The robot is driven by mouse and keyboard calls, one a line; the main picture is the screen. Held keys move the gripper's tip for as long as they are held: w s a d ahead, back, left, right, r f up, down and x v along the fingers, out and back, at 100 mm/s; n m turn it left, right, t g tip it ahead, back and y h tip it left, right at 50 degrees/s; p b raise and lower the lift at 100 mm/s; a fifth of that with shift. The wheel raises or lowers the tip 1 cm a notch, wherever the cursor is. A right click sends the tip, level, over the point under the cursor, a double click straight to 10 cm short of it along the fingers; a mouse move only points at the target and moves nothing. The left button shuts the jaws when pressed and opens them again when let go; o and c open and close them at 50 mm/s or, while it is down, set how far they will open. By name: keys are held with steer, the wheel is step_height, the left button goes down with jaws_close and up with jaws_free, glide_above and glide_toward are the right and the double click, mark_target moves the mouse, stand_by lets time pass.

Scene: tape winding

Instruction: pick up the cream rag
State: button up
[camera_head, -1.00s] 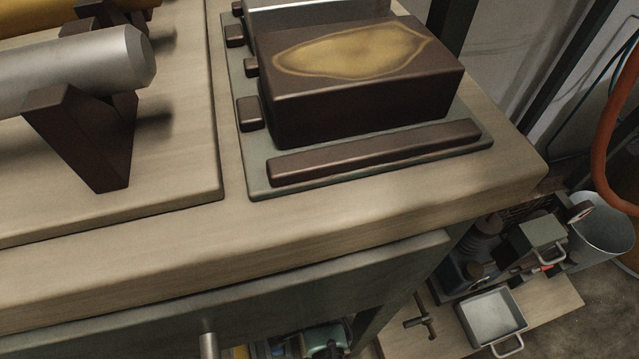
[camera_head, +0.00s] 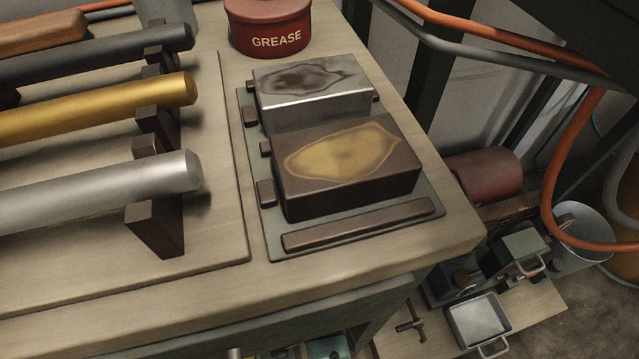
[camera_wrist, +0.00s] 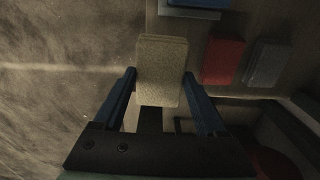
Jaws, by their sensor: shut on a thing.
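The cream rag (camera_wrist: 162,58) shows in the wrist view as a thick, folded, rounded rectangle. My gripper (camera_wrist: 160,76) has blue fingers on both sides of its near half and is shut on it. The rag's far end sticks out beyond the fingertips. It appears to be over or beside the edge of a brown surface, but I cannot tell whether it touches that surface. Neither the rag nor my gripper is in the head view.
In the wrist view, a red pad (camera_wrist: 222,60) and a grey pad (camera_wrist: 264,63) lie right of the rag. The head view shows a bench with a silver bar (camera_head: 110,190), a gold bar (camera_head: 100,108), two blocks on a green plate (camera_head: 431,218) and a grease tin (camera_head: 268,25).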

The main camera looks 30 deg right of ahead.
steer(key=s+a+p, duration=0.2)
steer(key=s+p, duration=0.1)
steer(key=s, duration=0.5)
steer(key=s+a+p, duration=0.3)
steer(key=s, duration=0.6)
steer(key=shift+s, duration=0.3)
steer(key=shift+f, duration=0.1)
